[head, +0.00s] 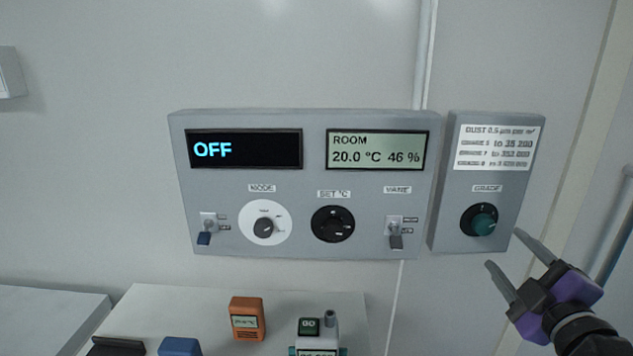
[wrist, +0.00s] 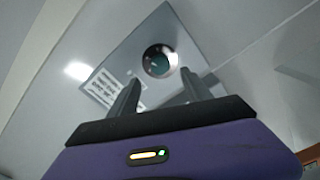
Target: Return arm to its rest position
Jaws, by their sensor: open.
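My gripper (head: 507,258) is at the lower right of the head view, its two grey fingers apart and nothing between them. Its purple body shows behind the fingers. The fingertips are near the lower right corner of the small grey box with the green GRADE knob (head: 484,222). In the wrist view the two fingers (wrist: 158,92) are spread and point toward that box. The green knob (wrist: 158,60) shows beyond them, apart from the fingers.
A grey wall panel (head: 310,180) has a display reading OFF, a room display, MODE and SET dials and two switches. Below it, a white table (head: 270,300) holds an orange device (head: 247,318), a blue object (head: 180,346) and a white-green device (head: 318,335). A door edge stands at right.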

